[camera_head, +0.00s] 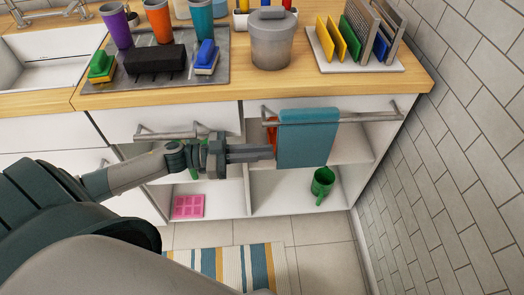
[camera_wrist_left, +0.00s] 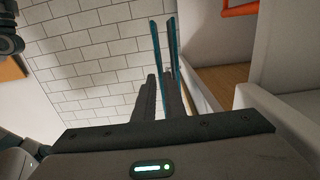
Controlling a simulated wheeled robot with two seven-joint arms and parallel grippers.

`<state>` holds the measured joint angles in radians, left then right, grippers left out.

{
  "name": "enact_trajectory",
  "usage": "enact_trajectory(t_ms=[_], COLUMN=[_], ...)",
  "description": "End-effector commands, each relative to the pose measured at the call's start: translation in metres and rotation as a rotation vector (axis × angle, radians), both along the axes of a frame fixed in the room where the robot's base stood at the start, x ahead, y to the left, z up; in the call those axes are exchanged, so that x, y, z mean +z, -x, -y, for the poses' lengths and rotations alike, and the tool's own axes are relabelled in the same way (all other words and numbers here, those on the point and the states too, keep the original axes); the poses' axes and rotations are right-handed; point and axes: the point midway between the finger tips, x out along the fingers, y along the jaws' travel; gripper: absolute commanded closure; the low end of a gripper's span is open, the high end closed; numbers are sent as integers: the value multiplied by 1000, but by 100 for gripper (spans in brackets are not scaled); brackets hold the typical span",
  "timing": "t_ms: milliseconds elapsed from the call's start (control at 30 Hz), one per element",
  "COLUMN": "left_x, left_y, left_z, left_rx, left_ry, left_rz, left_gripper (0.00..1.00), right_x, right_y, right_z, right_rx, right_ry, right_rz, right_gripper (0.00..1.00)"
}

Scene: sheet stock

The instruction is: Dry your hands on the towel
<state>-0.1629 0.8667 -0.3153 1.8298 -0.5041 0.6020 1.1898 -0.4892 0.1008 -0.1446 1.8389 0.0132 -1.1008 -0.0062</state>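The teal towel (camera_head: 306,140) hangs folded over the right-hand rail under the counter. In the left wrist view the towel (camera_wrist_left: 173,45) shows edge-on as two thin upright layers beyond the fingertips. My left gripper (camera_head: 270,152) reaches in from the left, with its fingertips at the towel's left edge. In the left wrist view the left gripper's fingers (camera_wrist_left: 158,92) stand a little apart, with nothing seen between them. I cannot tell whether they touch the towel. My right gripper is not in view.
An orange item (camera_head: 271,135) is partly hidden behind the towel. The rail (camera_head: 365,116) runs along the cabinet front. A green mug (camera_head: 322,184) and pink item (camera_head: 188,207) sit on low shelves. A grey canister (camera_head: 271,42) stands on the counter. A tiled wall (camera_head: 450,150) bounds the right.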

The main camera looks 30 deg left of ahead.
Motion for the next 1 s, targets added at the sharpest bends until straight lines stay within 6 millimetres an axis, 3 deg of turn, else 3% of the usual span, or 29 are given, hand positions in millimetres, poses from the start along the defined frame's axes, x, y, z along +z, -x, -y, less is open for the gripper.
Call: enact_trajectory(t_ms=[267,800,1000], left_x=[1,2,1], left_y=[-10,-54,-64], left_z=[14,80,94], left_rx=[0,0,1], left_ry=[1,2,1], left_rz=[2,3,1], left_gripper=[90,90,90], right_x=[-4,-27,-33], right_y=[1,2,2], right_z=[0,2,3], right_rx=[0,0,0], right_ry=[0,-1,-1], right_rz=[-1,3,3], right_gripper=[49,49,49])
